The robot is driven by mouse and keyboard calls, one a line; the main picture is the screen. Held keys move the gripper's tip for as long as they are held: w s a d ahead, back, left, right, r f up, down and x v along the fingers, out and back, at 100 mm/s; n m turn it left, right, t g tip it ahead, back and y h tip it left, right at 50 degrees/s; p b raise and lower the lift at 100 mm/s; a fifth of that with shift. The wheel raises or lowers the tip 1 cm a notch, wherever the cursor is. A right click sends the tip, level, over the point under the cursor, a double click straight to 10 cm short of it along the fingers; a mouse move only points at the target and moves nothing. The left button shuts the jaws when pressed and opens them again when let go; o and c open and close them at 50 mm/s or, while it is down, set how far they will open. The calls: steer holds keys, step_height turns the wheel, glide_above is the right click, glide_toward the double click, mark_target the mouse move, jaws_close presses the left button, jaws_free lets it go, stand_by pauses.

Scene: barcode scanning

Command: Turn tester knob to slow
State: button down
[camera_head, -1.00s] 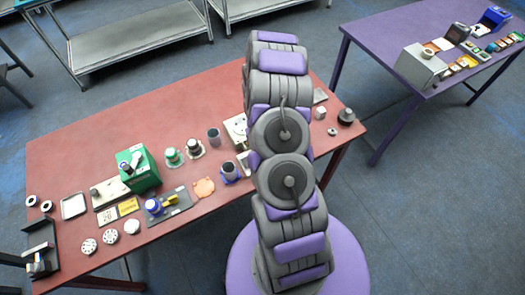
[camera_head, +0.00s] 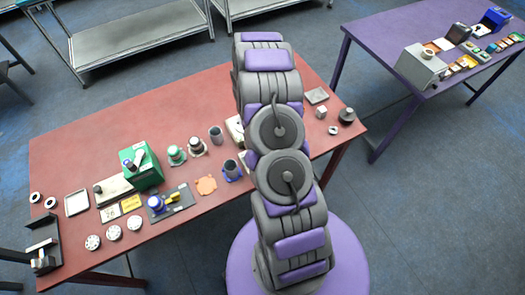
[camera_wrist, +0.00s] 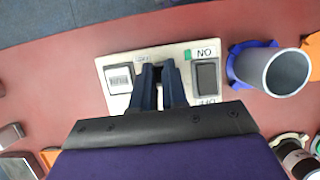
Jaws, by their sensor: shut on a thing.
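The tester is a cream panel (camera_wrist: 117,66) on the red table in the wrist view. It has a white-and-dark square (camera_wrist: 119,79) on its left and a dark rocker-like part (camera_wrist: 206,75) on its right, with small labels around them. My gripper (camera_wrist: 163,68) is over the middle of the panel, its two dark fingers closed around the knob. The fingers hide the knob, so its pointing direction cannot be told. In the head view the panel's edge (camera_head: 235,129) shows beside my arm; my gripper is hidden there.
A grey cup in a blue holder (camera_wrist: 273,71) stands close to the panel's right. The red table (camera_head: 95,145) also holds a green box (camera_head: 146,172), several discs and small parts. A purple table (camera_head: 380,62) with other devices stands at the right.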

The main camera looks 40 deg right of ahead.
steer(key=shift+s+a+f, duration=0.15)
steer(key=shift+s+f, duration=0.05)
steer(key=shift+s, duration=0.1)
steer(key=c, duration=1.3)
jaws_free()
steer(key=shift+c, duration=0.2)
steer(key=shift+o, duration=0.9)
steer(key=shift+a+r, duration=0.1)
steer(key=shift+a, duration=0.15)
steer(key=shift+w+d, duration=0.1)
steer(key=shift+d, duration=0.3)
steer(key=shift+w+d, duration=0.1)
steer(key=shift+d, duration=0.1)
steer(key=p+v, duration=0.1)
steer(key=v, duration=1.6)
steer(key=shift+w, duration=0.3)
steer(key=shift+d, duration=0.1)
